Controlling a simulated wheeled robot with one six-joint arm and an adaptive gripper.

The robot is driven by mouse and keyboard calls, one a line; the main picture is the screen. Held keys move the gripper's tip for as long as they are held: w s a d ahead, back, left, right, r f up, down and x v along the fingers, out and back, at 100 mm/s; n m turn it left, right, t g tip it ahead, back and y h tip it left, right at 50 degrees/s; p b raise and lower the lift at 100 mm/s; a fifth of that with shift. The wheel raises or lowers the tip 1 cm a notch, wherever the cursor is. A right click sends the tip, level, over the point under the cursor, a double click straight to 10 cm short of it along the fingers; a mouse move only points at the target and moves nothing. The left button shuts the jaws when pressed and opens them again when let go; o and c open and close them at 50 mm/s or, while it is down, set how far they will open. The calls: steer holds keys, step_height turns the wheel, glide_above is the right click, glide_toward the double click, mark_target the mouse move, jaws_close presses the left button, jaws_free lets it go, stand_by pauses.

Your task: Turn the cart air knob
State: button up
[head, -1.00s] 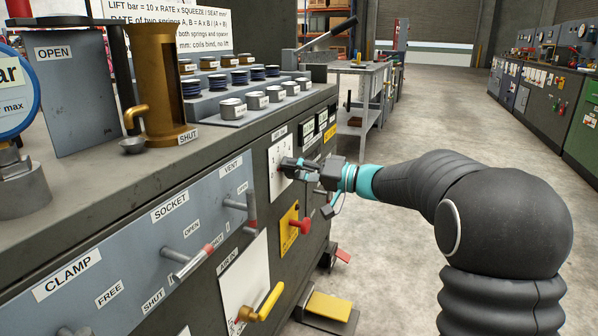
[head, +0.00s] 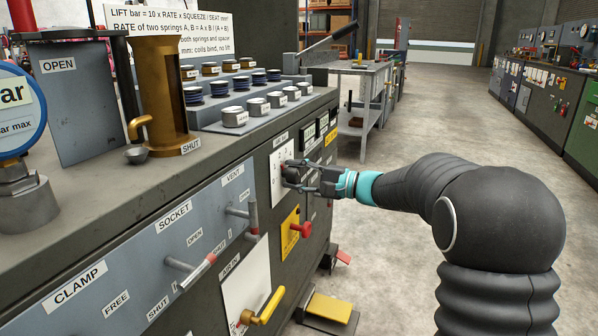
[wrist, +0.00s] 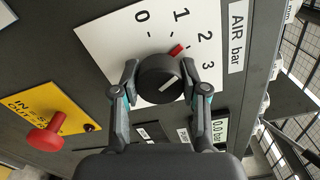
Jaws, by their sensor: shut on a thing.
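The air knob (wrist: 158,80) is a round black knob on a white scale plate (wrist: 105,42) marked 0, 1, 2, 3, beside a label reading AIR bar (wrist: 237,38). My gripper (wrist: 160,80) is shut on the knob, one finger on each side. A short red mark (wrist: 177,50) shows at the knob's edge, near the 1 and 2. A short pale line shows on the knob's face. In the head view my gripper (head: 289,175) is at the white plate (head: 277,183), and its fingers mostly hide the knob.
A red knob on a yellow plate (wrist: 45,140) is close by. A small display (wrist: 220,130) reads 0.0 bar. In the head view, a yellow handle (head: 262,307) and levers (head: 190,272) stick out of the panel. The floor to the right is open.

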steer(key=shift+s+a+m+p, duration=0.15)
steer(key=shift+m+p, duration=0.3)
steer(key=shift+m, duration=0.55)
steer(key=shift+f, duration=0.1)
steer(key=o, duration=1.1)
steer(key=shift+a, duration=0.1)
steer(key=shift+o, duration=0.2)
steer(key=shift+d, duration=0.2)
steer(key=shift+d, duration=0.4)
steer(key=v, duration=1.1)
